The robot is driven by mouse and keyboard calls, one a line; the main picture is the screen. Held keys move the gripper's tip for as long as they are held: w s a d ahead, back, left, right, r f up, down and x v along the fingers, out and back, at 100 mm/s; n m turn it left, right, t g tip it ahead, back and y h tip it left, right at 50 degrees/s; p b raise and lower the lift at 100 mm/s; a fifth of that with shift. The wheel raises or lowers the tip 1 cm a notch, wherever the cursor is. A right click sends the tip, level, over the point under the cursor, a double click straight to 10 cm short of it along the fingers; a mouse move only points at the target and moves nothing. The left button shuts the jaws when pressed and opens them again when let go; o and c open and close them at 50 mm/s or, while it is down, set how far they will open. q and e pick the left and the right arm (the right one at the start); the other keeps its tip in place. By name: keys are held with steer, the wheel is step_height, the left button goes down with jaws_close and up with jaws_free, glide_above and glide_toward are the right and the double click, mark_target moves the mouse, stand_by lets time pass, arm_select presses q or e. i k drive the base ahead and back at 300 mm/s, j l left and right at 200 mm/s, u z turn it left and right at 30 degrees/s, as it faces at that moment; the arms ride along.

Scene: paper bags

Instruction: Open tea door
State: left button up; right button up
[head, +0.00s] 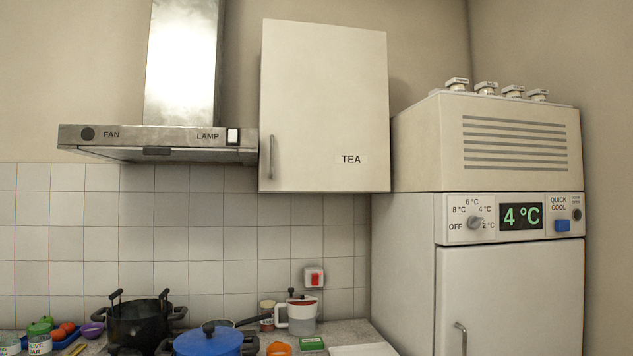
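The tea door (325,105) is the white front of a wall cabinet in the upper middle of the head view, with a "TEA" label at its lower right. It looks shut. Its upright metal handle (271,157) is at the lower left edge of the door. Neither of my grippers shows in the head view.
A metal range hood (155,141) adjoins the cabinet's left side. A tall white fridge (510,290) stands on the right.

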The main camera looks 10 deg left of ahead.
mark_target(324, 109)
steer(key=i+l+u, duration=0.45)
steer(key=i+l, duration=0.25)
steer(key=i, duration=0.15)
steer(key=i+l+u, duration=0.4)
steer(key=i+l, duration=0.3)
steer(key=l, duration=0.3)
